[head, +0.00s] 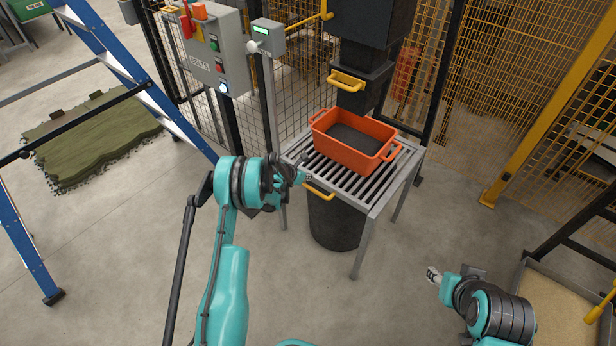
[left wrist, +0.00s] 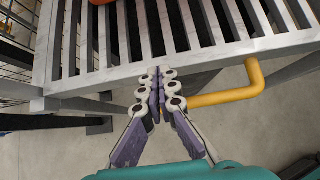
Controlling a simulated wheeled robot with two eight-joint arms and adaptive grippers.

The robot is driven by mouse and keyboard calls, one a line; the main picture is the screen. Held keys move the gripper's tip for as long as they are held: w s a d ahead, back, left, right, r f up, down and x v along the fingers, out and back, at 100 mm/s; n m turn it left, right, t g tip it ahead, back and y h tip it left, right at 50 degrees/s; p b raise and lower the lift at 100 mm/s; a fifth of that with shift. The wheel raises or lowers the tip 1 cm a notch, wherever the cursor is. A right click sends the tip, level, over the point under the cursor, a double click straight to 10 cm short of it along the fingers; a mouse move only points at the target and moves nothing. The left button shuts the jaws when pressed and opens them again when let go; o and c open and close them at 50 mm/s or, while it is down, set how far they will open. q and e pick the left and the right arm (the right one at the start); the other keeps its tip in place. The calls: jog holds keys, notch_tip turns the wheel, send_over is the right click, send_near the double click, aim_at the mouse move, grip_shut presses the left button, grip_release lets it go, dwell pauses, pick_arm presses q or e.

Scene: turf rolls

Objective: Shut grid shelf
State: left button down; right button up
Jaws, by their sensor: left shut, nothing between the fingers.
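The grid shelf (head: 377,186) is a grey slatted metal shelf on legs, and an orange crate stands on it. Its yellow handle (head: 319,191) sits at the front edge. My left gripper (head: 304,178) is at the shelf's front left, close to the handle. In the left wrist view the gripper (left wrist: 157,84) is shut and empty, its tips at the shelf's front bar (left wrist: 110,84), with the yellow handle (left wrist: 225,97) just to the right. Whether the tips touch the bar I cannot tell. My right gripper (head: 432,274) is low at the right, away from the shelf; its finger state is unclear.
The orange crate (head: 346,154) is on the slats. A black bin (head: 334,224) stands beneath the shelf. A black machine column with a yellow handle (head: 347,81) is behind. A grey control box (head: 214,52) and blue ladder (head: 125,70) are left. Floor in front is clear.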

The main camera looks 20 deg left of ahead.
pick_arm(q)
jog(key=v, duration=1.2)
jog(key=s+d+r+m+g+y, duration=0.1)
jog(key=s+d+r+m, duration=0.3)
jog(key=s+r+m, duration=0.5)
jog(key=s+d+r+m, duration=0.5)
jog(key=r+m, duration=0.1)
jog(key=r, duration=0.4)
jog(key=s+d+r+m+y, duration=0.2)
jog(key=s+d+m, duration=0.1)
jog(key=s+m, duration=1.4)
jog(key=s, duration=0.3)
jog(key=shift+s+d+r, duration=0.15)
jog(key=shift+s+r, duration=0.05)
jog(key=shift+s, duration=0.1)
